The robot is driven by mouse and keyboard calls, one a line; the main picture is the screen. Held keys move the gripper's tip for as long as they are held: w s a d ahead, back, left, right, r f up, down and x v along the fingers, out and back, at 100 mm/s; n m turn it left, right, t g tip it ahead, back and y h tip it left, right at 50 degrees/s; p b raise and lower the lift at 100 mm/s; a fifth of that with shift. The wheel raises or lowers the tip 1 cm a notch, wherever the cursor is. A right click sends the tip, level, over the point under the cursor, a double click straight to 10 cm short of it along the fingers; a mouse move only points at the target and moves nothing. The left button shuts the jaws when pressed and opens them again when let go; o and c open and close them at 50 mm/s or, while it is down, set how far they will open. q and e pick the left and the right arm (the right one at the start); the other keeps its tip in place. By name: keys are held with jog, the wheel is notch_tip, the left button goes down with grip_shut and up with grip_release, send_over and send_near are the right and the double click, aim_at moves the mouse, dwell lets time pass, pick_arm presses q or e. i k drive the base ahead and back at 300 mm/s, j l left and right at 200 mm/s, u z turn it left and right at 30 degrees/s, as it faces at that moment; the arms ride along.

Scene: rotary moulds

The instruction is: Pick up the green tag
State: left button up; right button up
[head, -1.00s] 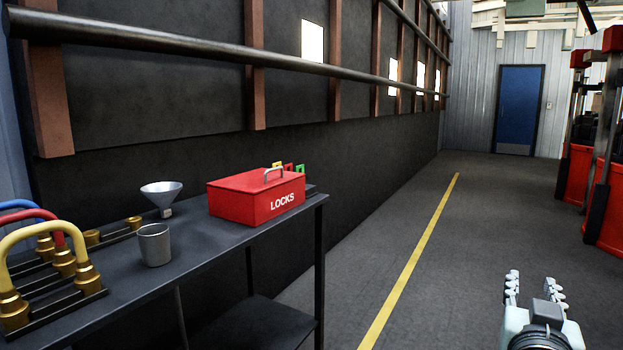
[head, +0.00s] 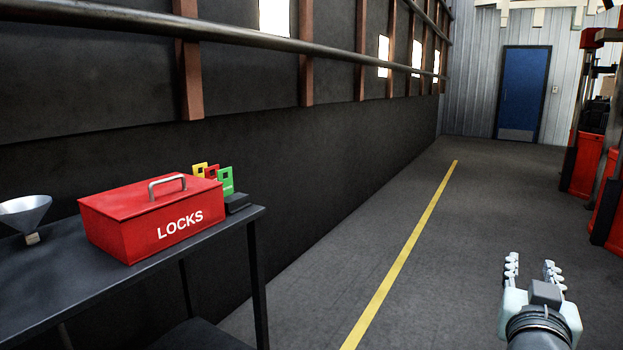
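The green tag (head: 227,181) stands upright behind the right end of the red LOCKS box, at the far right corner of the dark table. It is beside a red tag (head: 211,172) and a yellow tag (head: 199,169), and the box partly hides the tags. A small dark block (head: 236,203) sits at their foot. My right gripper (head: 532,268) is at the lower right, over the floor and well away from the tags. Its two fingers are spread apart with nothing between them. My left gripper is out of view.
The red LOCKS box (head: 150,215) with a raised handle stands on the dark table (head: 110,290), in front of the tags. A metal funnel (head: 24,213) is at the left. Open floor with a yellow line (head: 404,252) lies right of the table. Red equipment (head: 585,165) stands far right.

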aim_at(228, 186)
jog(key=i+l, duration=0.95)
jog(key=i+l+u, duration=0.1)
jog(key=i+l, duration=0.35)
jog(key=i+l+u, duration=0.1)
jog(key=i+l, duration=0.3)
jog(key=l, duration=0.15)
jog(key=u, duration=2.85)
jog(key=k+l, duration=0.05)
jog(key=l, duration=0.05)
